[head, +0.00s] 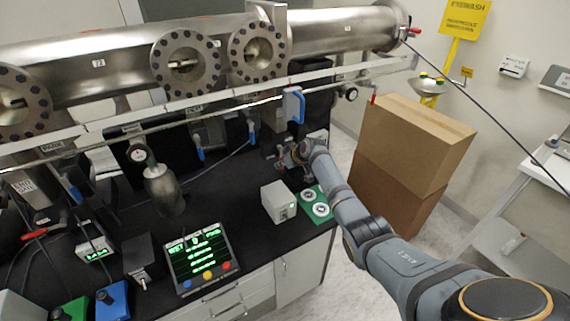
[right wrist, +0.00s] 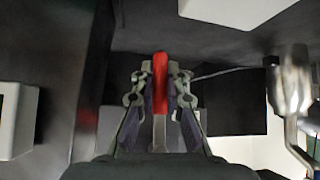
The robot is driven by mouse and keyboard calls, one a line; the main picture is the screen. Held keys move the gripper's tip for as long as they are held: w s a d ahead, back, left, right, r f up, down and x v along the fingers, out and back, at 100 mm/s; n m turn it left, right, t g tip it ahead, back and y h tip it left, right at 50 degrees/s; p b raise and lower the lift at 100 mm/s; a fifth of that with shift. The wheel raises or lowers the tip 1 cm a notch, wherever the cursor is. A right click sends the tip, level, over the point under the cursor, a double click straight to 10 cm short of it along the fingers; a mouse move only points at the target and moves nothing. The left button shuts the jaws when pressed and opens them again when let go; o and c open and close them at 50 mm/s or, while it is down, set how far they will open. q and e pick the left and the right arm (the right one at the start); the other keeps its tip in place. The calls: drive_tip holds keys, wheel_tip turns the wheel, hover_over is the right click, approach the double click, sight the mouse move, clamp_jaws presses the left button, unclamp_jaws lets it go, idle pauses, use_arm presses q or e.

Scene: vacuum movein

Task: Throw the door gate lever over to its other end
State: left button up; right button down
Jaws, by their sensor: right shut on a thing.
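The lever my right gripper holds has a red grip (right wrist: 160,75) on a flat pale metal shank, seen in the right wrist view. It stands between the two fingers of my right gripper (right wrist: 160,90), which are closed in on it from both sides. In the head view my right gripper (head: 287,162) is low at the apparatus, over the right part of the black bench top. There the wrist and fingers hide the held lever, so its angle and end position cannot be read. My left gripper is not in view.
A small white box (head: 277,203) and a green plate with round dials (head: 314,203) sit close by my right arm. A blue-handled lever (head: 296,106) is above the gripper. Cardboard boxes (head: 408,150) stand right. A display (head: 202,262) is at the bench front.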

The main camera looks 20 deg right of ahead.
drive_tip(key=shift+a+f+y+b, duration=0.2)
drive_tip(key=shift+a+y+b, duration=0.1)
drive_tip(key=shift+y, duration=0.2)
drive_tip(key=shift+s+a+f+m, duration=0.1)
drive_tip(key=shift+a+m, duration=0.1)
drive_tip(key=shift+m, duration=0.1)
drive_tip(key=c, duration=1.4)
unclamp_jaws()
drive_tip(key=shift+a, duration=0.1)
drive_tip(key=shift+o, duration=0.3)
drive_tip(key=shift+a+r, duration=0.15)
drive_tip(key=shift+r, duration=0.05)
drive_tip(key=shift+d, duration=0.2)
